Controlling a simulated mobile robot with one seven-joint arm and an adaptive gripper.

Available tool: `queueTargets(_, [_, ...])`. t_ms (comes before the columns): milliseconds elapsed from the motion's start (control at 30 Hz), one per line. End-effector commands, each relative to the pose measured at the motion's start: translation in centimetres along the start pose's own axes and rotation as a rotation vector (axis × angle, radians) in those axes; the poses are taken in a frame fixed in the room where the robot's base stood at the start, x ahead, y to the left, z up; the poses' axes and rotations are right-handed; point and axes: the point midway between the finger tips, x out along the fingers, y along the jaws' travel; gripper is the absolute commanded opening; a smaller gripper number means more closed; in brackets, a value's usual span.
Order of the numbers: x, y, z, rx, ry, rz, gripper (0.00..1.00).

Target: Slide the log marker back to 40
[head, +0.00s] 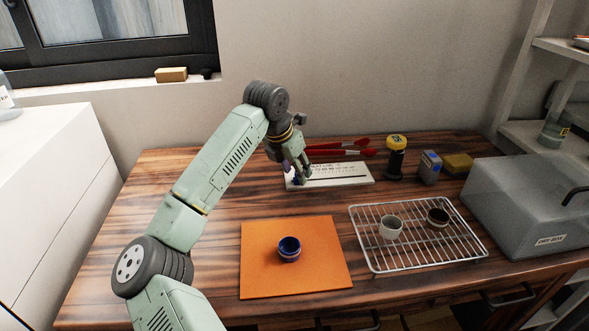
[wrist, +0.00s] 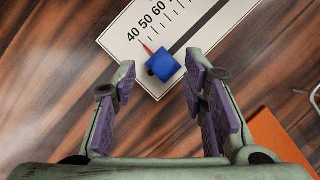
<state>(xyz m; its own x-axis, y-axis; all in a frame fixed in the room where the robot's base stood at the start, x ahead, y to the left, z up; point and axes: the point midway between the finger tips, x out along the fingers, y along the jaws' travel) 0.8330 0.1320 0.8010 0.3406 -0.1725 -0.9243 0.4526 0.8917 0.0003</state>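The log scale (head: 340,178) is a white board with printed numbers and a dark slot, near the back of the table. In the wrist view the board (wrist: 122,50) shows 40, 50 and 60 at its left end. The blue log marker (wrist: 163,66) sits at the slot's left end, and its red pointer lines up with or very near 40. My gripper (head: 298,176) is over the board's left end. In the wrist view my gripper (wrist: 160,82) is open, its purple-padded fingers either side of the marker with visible gaps. Contact with the board cannot be told.
An orange mat (head: 255,275) with a blue cup (head: 289,250) lies in front. A wire rack (head: 372,262) holds a white cup (head: 390,228) and a dark cup (head: 437,218).

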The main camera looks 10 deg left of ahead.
Motion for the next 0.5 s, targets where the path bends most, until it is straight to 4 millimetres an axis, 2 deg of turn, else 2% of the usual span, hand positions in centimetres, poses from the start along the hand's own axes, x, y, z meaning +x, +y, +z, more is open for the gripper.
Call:
queueTargets(133, [-0.2,0.0,0.1,0.001,-0.001,0.0,0.39])
queueTargets(233, [-1.1,0.0,0.1,0.001,-0.002,0.002,0.39])
queueTargets(367, [-3.5,0.0,0.1,0.002,-0.003,0.004,0.39])
queueTargets(500, [-6.6,0.1,0.1,0.001,-0.003,0.005,0.39])
